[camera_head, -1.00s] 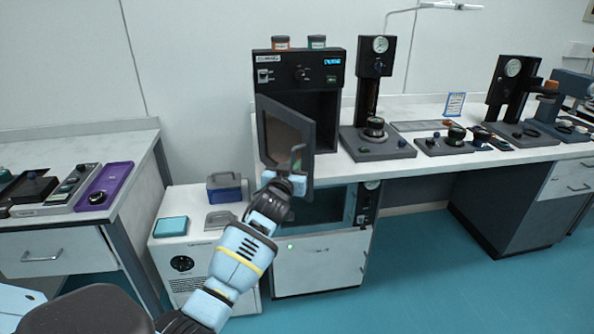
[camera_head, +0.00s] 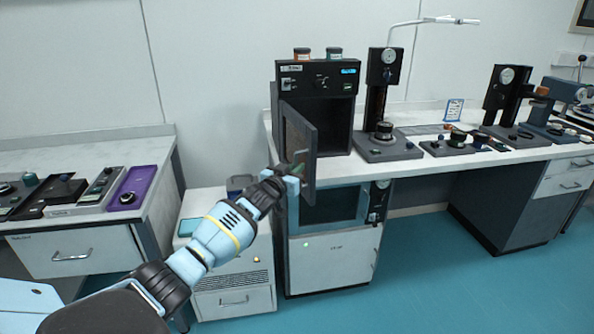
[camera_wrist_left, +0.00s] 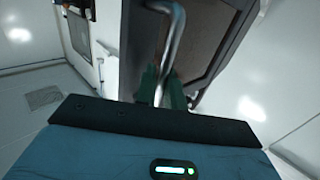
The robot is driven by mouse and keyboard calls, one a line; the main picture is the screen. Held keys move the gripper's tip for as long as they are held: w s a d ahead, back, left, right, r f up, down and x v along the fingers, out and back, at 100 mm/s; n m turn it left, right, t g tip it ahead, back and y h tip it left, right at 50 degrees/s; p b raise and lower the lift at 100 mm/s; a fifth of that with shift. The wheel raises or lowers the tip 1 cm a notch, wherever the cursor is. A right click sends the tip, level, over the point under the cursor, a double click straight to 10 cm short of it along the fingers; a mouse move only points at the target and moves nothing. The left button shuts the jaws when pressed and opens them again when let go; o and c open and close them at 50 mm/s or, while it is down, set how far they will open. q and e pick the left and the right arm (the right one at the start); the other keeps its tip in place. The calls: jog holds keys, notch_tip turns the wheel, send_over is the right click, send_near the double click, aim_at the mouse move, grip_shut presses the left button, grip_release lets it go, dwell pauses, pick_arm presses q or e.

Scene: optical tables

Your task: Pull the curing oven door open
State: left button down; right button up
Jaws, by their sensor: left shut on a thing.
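The curing oven (camera_head: 320,82) is a black box on the white bench, with a control panel across its top. Its door (camera_head: 303,135), dark-framed with a brownish pane, stands well open, swung out toward me and showing the dark inside. My left gripper (camera_head: 293,178) is at the door's lower part, shut on the door handle (camera_head: 299,158). In the left wrist view the handle (camera_wrist_left: 172,45) is a bent metal bar passing down between the greenish fingertips (camera_wrist_left: 162,90), with the door (camera_wrist_left: 208,40) behind it. My right gripper is not in view.
A second unit with a glass front (camera_head: 330,206) sits below the bench. Gauge presses (camera_head: 385,100) stand to the right. A white cabinet (camera_head: 232,285) stands left of the oven bench. A left table carries a purple tray (camera_head: 132,188). Teal floor (camera_head: 440,270) is clear at the right.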

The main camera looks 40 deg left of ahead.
pick_arm(q)
jog(key=shift+s+a+r, duration=0.1)
jog(key=shift+a+r, duration=0.25)
jog(key=shift+r, duration=0.15)
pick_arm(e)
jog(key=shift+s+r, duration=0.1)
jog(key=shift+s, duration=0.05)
pick_arm(q)
jog(key=c, duration=1.7)
grip_release()
jog(key=shift+o, duration=0.4)
jog(key=shift+f, duration=0.35)
jog(key=shift+d, duration=0.1)
jog(key=s+p, duration=0.1)
jog(key=s, duration=0.6)
jog(key=shift+s+d, duration=0.25)
jog(key=shift+s, duration=0.1)
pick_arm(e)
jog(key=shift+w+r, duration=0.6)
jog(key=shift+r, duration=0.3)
